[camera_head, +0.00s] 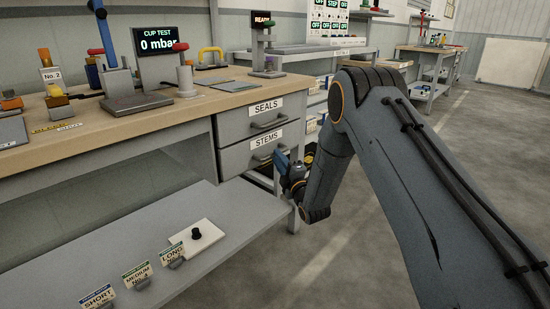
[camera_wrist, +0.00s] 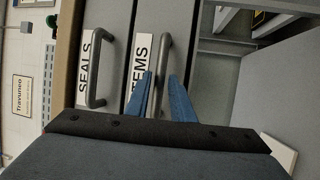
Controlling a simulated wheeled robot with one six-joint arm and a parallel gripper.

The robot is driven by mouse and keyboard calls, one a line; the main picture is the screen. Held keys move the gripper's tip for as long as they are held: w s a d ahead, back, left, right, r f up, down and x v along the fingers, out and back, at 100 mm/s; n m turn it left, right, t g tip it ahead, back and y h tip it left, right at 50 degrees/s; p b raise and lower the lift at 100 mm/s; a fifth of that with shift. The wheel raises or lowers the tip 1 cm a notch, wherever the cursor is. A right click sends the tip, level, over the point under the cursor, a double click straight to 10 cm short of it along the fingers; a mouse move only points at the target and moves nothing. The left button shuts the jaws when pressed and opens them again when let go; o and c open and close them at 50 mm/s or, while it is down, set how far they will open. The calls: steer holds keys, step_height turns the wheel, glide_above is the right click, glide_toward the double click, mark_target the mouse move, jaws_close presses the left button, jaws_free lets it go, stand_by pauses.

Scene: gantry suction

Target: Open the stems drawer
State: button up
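The stems drawer (camera_head: 236,160) is the lower grey drawer under the bench top, labelled STEMS. Its front looks flush with the seals drawer (camera_head: 232,122) above, so it appears shut. In the wrist view the stems handle (camera_wrist: 166,48) is a grey bar running between my two blue fingers. My gripper (camera_wrist: 161,76) is open, with one finger on each side of the bar and small gaps visible. In the head view my gripper (camera_head: 281,162) is at the right end of the stems drawer front, and my wrist partly hides the handle there.
The seals handle (camera_wrist: 96,68) is close beside my fingers in the wrist view. A grey lower shelf (camera_head: 130,240) with a white plate (camera_head: 198,238) and labelled holders juts out below the drawers. Clear floor (camera_head: 350,260) lies to the right.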

steer(key=shift+b+x, duration=0.3)
steer(key=shift+x, duration=1.4)
jaws_close()
